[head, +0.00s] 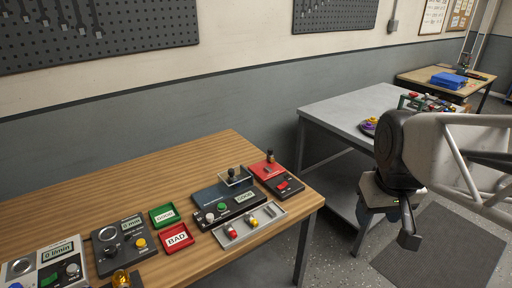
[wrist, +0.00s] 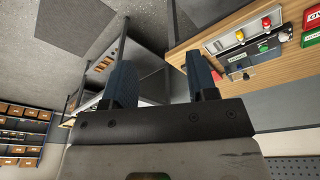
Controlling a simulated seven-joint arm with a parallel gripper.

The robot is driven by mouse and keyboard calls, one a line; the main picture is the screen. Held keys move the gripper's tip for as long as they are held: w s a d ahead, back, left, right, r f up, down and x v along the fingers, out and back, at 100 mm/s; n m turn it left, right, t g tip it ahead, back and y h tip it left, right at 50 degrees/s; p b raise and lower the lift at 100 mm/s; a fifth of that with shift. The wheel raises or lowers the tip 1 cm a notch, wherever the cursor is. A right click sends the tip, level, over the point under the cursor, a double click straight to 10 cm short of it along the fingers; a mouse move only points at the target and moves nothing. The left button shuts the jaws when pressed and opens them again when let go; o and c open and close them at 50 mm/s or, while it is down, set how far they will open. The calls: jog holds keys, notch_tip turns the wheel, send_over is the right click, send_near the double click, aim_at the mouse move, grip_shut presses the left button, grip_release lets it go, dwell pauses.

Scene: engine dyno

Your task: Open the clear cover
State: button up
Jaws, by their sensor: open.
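In the wrist view the box (wrist: 254,55) shows upside down at upper right. My gripper (wrist: 160,82) is open and empty, with two blue fingers apart. In the head view it hangs right of the table, well away from the cover.
A red box (head: 277,178) with a black lever stands right of the control box. A grey tray (head: 262,231) with coloured pieces lies in front. Green and red trays (head: 177,238) and gauges are left. A grey metal table (head: 335,108) stands behind.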

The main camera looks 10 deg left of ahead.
jog(key=w+a+n, duration=0.4)
jog(key=w+a, duration=0.2)
jog(key=w, duration=0.5)
jog(key=n+g, duration=0.2)
jog(key=n, duration=0.9)
send_over(231, 170)
jog(key=f, duration=1.2)
jog(key=shift+d+f, duration=0.2)
jog(key=shift+f, duration=0.15)
jog(key=shift+a+f+n, duration=0.1)
jog(key=shift+a+n, duration=0.15)
jog(key=shift+n, duration=0.05)
jog(key=shift+f, duration=3.95)
jog(key=shift+c, duration=0.3)
